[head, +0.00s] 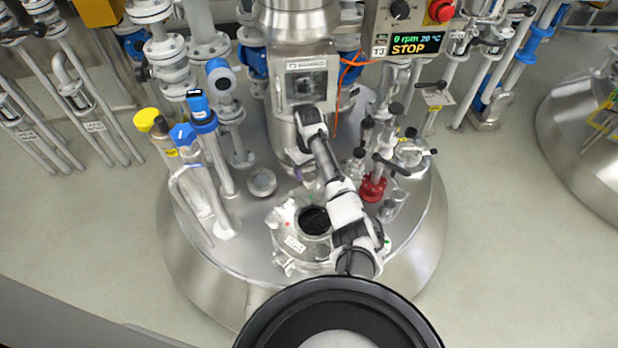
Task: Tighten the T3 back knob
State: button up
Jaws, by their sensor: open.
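The T3 control box (405,28) hangs at the top and its display reads STOP. Below it is the T3 vessel's steel top. A round hatch (292,246) with a dark glass centre sits at the front of this top, with small clamp fittings around its rim. My arm crosses over the hatch's right side and hides part of it. I cannot make out the back knob clearly behind the arm. My gripper (302,167) is at the arm's far end, beyond the hatch and close to the central steel column. It is open; its fingers are small and hard to see.
The agitator column (297,22) rises behind the hatch. Blue-capped pipes (203,112) and a yellow-capped one (150,121) stand left. A red fitting (373,187) and black-handled valves stand close to the arm's right. An orange cable (340,95) hangs behind.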

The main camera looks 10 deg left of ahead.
aim_at(309, 176)
jog(key=n, duration=1.1)
jog(key=shift+n, duration=0.7)
notch_tip(309, 176, down, 6)
jog(key=b, duration=0.4)
